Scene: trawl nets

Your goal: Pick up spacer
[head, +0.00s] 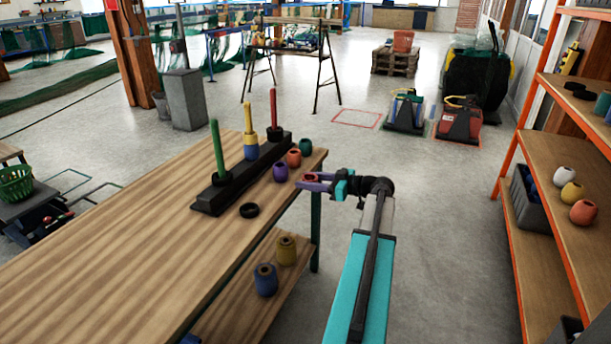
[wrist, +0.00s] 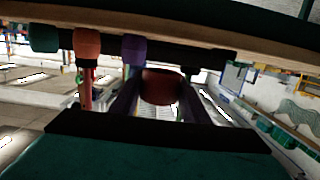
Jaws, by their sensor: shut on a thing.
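My gripper (head: 316,182) is shut on a red spacer (head: 311,177), just off the right edge of the wooden table (head: 120,235). In the wrist view the red spacer (wrist: 162,88) sits between the two purple fingers. A purple spacer (head: 280,172), an orange spacer (head: 293,157) and a green spacer (head: 305,146) stand in a row on the table beside the gripper. A black base (head: 225,187) carries a green peg (head: 217,148), a yellow peg (head: 248,118) with yellow and blue spacers around it, and a red peg (head: 273,108). A black ring (head: 249,210) lies in front.
A blue spacer (head: 265,280) and an olive spacer (head: 286,250) stand on the table's lower shelf. An orange-framed shelf (head: 565,150) at the right holds several round pots. The floor (head: 430,215) between table and shelf is clear.

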